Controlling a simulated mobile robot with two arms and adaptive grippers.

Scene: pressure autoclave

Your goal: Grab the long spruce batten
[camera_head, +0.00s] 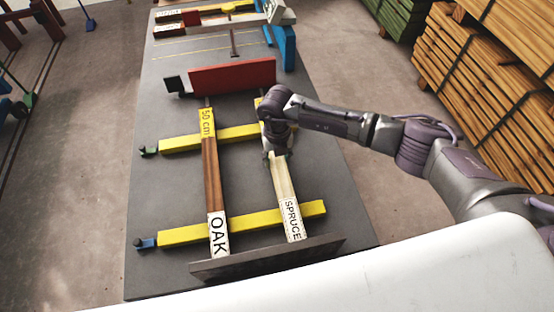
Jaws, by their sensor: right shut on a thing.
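The pale spruce batten (281,182) lies lengthwise across two yellow bars on the grey table. Its near end has a white label reading SPRUCE (292,219). My right gripper (272,155) is over the batten's far part, near the far yellow bar, and is shut on the batten. The fingertips are mostly hidden by the wrist. A darker oak batten (210,170), labelled "50 cm" and OAK, lies to the left, roughly parallel and apart from it. My left gripper is not in view.
The yellow bars (180,236) and (180,144) support both battens. A dark board (265,258) stands at the near ends and a red block (232,76) at the far ends. More battens and a blue stand (283,45) are farther back. Timber stacks (490,75) stand at right.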

